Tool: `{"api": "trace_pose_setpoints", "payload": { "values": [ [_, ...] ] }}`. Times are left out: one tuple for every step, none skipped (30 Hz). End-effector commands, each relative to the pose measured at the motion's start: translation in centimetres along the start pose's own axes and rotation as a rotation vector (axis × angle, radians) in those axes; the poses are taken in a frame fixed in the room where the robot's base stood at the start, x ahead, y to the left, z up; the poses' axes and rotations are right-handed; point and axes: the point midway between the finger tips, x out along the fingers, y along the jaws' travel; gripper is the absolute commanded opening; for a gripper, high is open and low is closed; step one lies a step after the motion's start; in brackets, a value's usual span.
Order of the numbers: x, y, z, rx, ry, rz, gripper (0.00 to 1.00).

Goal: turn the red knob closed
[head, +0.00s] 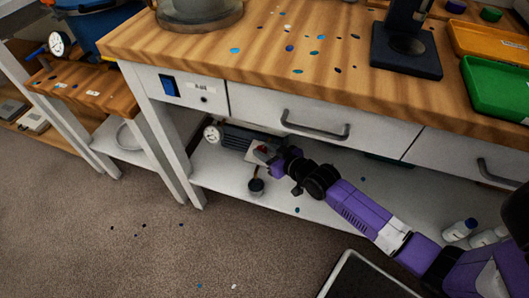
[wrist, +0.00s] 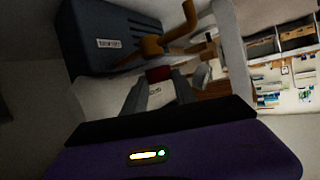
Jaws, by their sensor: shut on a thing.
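The red knob (head: 262,149) is a small patch of red beside a dark ribbed unit on the shelf under the bench. In the wrist view the red knob (wrist: 158,74) sits between my two grey fingertips, near brass-coloured pipework (wrist: 180,42). My gripper (head: 268,154) reaches in under the drawers and is shut on the knob. The same gripper (wrist: 160,88) fills the lower middle of the wrist view. The fingers hide part of the knob, and I cannot tell how far it is turned.
The dark ribbed unit (head: 248,138) has a round gauge (head: 212,133) at its left. A small dark round object (head: 256,186) is on the shelf below my gripper. The drawer front (head: 315,127) and bench leg (head: 172,150) bound the space.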

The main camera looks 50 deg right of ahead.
Motion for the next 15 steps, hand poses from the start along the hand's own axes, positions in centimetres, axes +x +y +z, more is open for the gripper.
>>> {"api": "trace_pose_setpoints", "payload": {
  "values": [
    [0.16, 0.0, 0.48, -0.012, -0.005, -0.019, 0.0],
    [0.17, 0.01, 0.49, -0.015, -0.005, -0.029, 0.0],
    [0.18, 0.07, 0.51, -0.021, -0.007, -0.041, 0.0],
    [0.19, 0.1, 0.54, -0.024, -0.008, -0.05, 0.0],
    [0.2, 0.09, 0.55, -0.028, -0.009, -0.06, 0.0],
    [0.2, 0.11, 0.55, -0.034, -0.01, -0.073, 0.0],
    [0.2, 0.17, 0.55, -0.037, -0.01, -0.082, 0.0],
    [0.2, 0.18, 0.55, -0.042, -0.011, -0.091, 0.0],
    [0.2, 0.19, 0.55, -0.046, -0.012, -0.103, 0.0],
    [0.21, 0.2, 0.59, -0.051, -0.013, -0.112, 0.0],
    [0.21, 0.23, 0.58, -0.053, -0.014, -0.121, 0.0],
    [0.2, 0.27, 0.57, -0.059, -0.015, -0.131, 0.0],
    [0.2, 0.29, 0.56, -0.061, -0.015, -0.14, 0.0],
    [0.19, 0.33, 0.53, -0.065, -0.015, -0.147, 0.0],
    [0.2, 0.29, 0.51, -0.068, -0.016, -0.158, 0.0]
  ]
}}
